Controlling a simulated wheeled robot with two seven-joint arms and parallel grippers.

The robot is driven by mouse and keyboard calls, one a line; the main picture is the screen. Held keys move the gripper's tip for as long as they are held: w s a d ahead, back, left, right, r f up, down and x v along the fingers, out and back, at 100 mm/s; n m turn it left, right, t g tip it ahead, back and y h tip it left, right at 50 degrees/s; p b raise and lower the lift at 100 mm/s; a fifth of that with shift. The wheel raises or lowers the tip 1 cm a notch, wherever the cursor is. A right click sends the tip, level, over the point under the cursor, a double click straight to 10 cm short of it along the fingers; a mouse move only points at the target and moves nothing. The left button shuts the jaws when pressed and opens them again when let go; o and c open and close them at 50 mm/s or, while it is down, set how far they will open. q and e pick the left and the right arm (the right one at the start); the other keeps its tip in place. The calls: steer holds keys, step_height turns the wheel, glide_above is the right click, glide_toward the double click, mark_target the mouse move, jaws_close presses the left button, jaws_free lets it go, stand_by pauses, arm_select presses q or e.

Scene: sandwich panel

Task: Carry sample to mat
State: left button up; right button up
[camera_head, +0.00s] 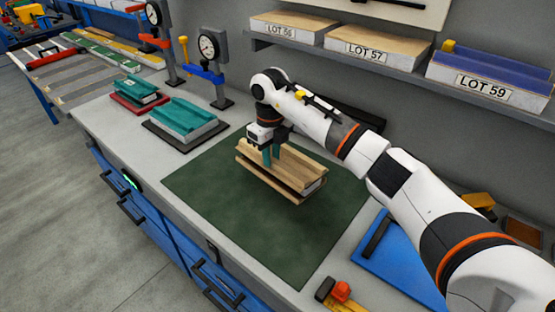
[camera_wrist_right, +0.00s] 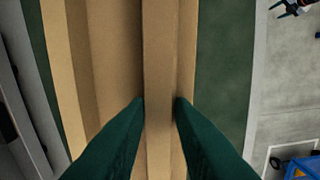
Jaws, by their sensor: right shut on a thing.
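The sample is a tan panel with raised ribs (camera_head: 300,171) and a grey edge showing under its right end. It is over the middle of the dark green mat (camera_head: 225,200); I cannot tell whether it touches the mat. My right gripper (camera_head: 270,158) points down onto the sample's raised rib. In the right wrist view both green fingers (camera_wrist_right: 159,104) close on the sides of that tan rib (camera_wrist_right: 158,60), and the green mat (camera_wrist_right: 222,75) shows beyond the sample. My left gripper is in neither view.
Teal ribbed samples (camera_head: 183,117) lie on a dark pad and a red pad at the left. Gauge stands (camera_head: 211,62) stand behind them. A blue board (camera_head: 405,262) lies right of the mat. Lot boxes (camera_head: 375,48) line the shelf. The mat's near-left part is clear.

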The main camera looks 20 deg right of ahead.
mark_target(260, 169)
steer(key=shift+w+a+r+b, duration=0.1)
steer(key=shift+w+a+b, duration=0.45)
steer(key=shift+w, duration=0.45)
steer(key=shift+w+a+b, duration=0.3)
steer(key=shift+w+a, duration=0.35)
steer(key=shift+w, duration=0.35)
steer(key=shift+f, duration=0.2)
steer(key=shift+f+n+b, duration=0.6)
steer(key=shift+f+b, duration=0.3)
steer(key=shift+f, duration=0.45)
steer(key=shift+s+f, duration=0.1)
steer(key=shift+f, duration=0.05)
steer(key=shift+d+f+b, duration=0.15)
steer(key=shift+f+b, duration=0.8)
steer(key=shift+f, duration=0.7)
steer(key=shift+f, duration=0.4)
steer(key=o, duration=1)
steer(key=shift+s, duration=0.1)
